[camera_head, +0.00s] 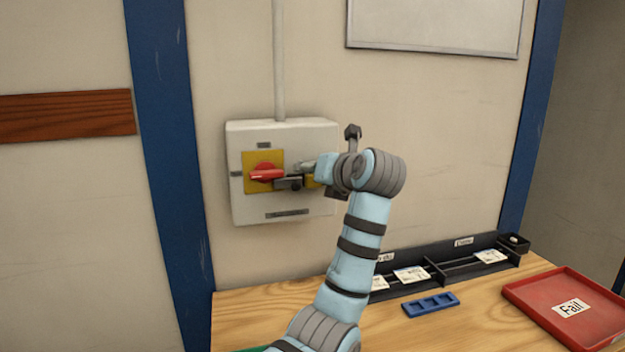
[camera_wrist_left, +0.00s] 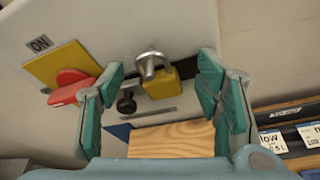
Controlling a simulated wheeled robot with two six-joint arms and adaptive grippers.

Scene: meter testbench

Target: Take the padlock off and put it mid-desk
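The padlock (camera_wrist_left: 160,85) has a brass-yellow body and a metal shackle. It hangs at the switch box (camera_head: 250,205) on the wall, beside the red rotary handle (camera_head: 266,175) on its yellow plate. In the head view the padlock is mostly hidden by my left gripper (camera_head: 308,173), which is at the box's right side. In the left wrist view my left gripper (camera_wrist_left: 162,78) is open, with the padlock between and beyond its teal fingers. I cannot see either finger touching it. My right gripper is not in view. The wooden desk (camera_head: 245,308) lies below the box.
A blue slotted block (camera_head: 430,304) lies on the desk. A red tray (camera_head: 590,285) marked Fail stands at the right. A black divided rack (camera_head: 480,243) with labels runs along the back. A grey conduit (camera_head: 279,60) rises from the box.

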